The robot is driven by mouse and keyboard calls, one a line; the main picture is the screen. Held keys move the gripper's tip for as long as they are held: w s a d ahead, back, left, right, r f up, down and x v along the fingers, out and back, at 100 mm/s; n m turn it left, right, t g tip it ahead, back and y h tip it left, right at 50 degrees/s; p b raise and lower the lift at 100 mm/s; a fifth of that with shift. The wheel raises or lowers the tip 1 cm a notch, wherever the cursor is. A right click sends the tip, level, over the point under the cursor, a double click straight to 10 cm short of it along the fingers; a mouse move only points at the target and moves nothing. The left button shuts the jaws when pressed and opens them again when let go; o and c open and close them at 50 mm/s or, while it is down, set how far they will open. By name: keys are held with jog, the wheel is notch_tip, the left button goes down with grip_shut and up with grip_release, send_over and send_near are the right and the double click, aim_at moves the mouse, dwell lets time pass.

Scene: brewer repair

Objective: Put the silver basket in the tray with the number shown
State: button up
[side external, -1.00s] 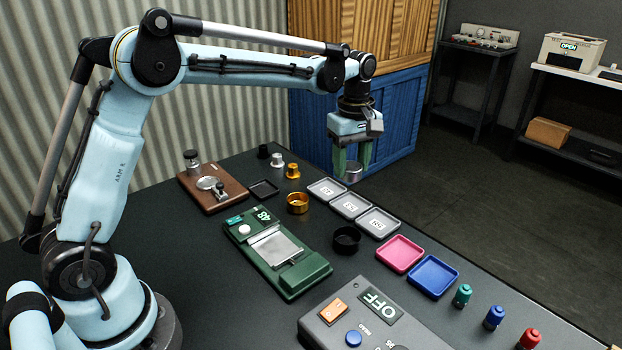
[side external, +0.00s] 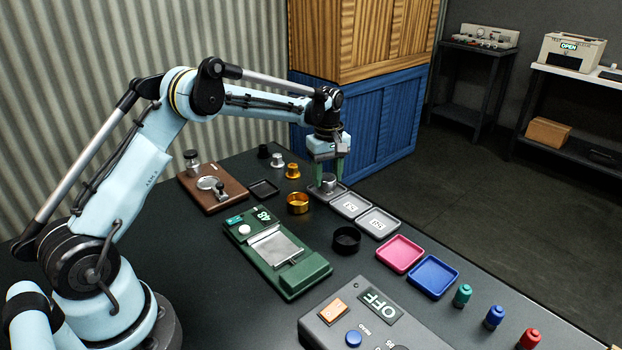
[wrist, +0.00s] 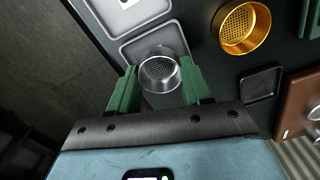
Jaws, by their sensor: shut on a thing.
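My gripper (side external: 328,176) points down at the far end of the tray row, its green fingers shut on the silver basket (side external: 328,184). In the wrist view the round, perforated silver basket (wrist: 160,74) sits upright between the two fingers. It is in or just over the farthest grey tray (side external: 314,193); I cannot tell whether it touches the tray floor. The basket hides that tray's number. The middle grey tray (side external: 339,210) and the near grey tray (side external: 366,228) are empty with number labels.
A gold basket (side external: 297,203) and a black ring (side external: 346,240) stand beside the trays. A small black tray (side external: 263,190) and a brown wooden board (side external: 190,192) lie left. Pink (side external: 399,254) and blue (side external: 433,277) trays lie nearer. A blue crate (side external: 375,125) stands behind.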

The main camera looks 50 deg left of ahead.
jog(key=shift+f, duration=0.55)
jog(key=shift+f, duration=0.15)
jog(key=o, duration=1.1)
jog(key=shift+o, duration=0.2)
